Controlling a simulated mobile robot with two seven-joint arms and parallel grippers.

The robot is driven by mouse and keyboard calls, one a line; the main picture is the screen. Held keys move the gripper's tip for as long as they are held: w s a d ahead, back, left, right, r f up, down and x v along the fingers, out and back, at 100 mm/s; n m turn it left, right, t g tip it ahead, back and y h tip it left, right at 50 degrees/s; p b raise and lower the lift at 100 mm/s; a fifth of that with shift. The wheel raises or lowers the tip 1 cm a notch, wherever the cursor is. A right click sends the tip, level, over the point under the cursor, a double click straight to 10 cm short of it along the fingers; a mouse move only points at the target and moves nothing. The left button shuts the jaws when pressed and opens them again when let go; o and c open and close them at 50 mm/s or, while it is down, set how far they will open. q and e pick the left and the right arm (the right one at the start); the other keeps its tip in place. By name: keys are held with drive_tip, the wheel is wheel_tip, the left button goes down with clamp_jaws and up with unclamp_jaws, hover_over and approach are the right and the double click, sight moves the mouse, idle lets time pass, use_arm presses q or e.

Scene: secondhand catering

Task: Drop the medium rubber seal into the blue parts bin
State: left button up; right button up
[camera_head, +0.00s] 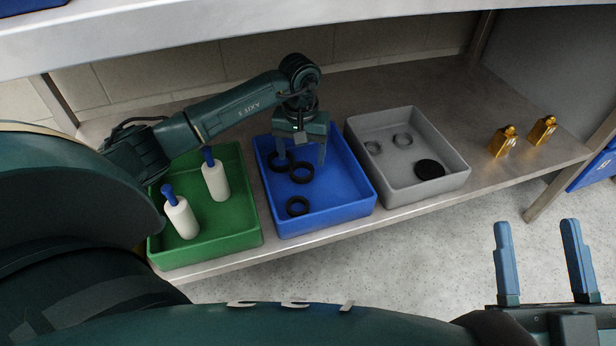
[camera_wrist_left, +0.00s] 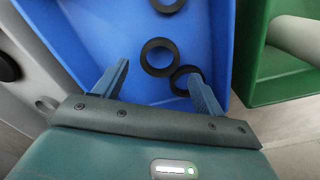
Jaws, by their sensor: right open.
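The blue parts bin (camera_head: 345,208) stands on the shelf between two other bins; it also fills the middle of the left wrist view (camera_wrist_left: 105,30). Three black rubber rings lie in it: one at the front (camera_head: 297,206) and two close together farther back, a middle one (camera_head: 301,173) and a left one (camera_head: 277,165). I cannot tell which is the medium seal. My left gripper (camera_head: 302,152) is over the back of the blue bin, open, with nothing held between its fingers (camera_wrist_left: 160,85). My right gripper (camera_head: 541,262) is open and empty, away from the shelf at lower right.
A green bin (camera_head: 245,226) with two white bottles with blue tops (camera_head: 215,180) stands left. Two gold items (camera_head: 504,141) stand far right. An upper shelf (camera_head: 200,28) overhangs.

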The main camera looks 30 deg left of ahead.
use_arm(q)
drive_tip(key=shift+o, duration=0.6)
drive_tip(key=shift+r, duration=0.15)
wheel_tip(320, 180, up, 12)
drive_tip(key=p, duration=0.4)
use_arm(e)
drive_tip(key=f+h, duration=0.1)
drive_tip(key=s+f+m+g+h, duration=0.1)
drive_tip(key=shift+f+m, duration=0.3)
drive_tip(key=shift+f, duration=0.05)
use_arm(q)
drive_tip(key=shift+s+f, duration=0.1)
drive_tip(key=shift+f, duration=0.1)
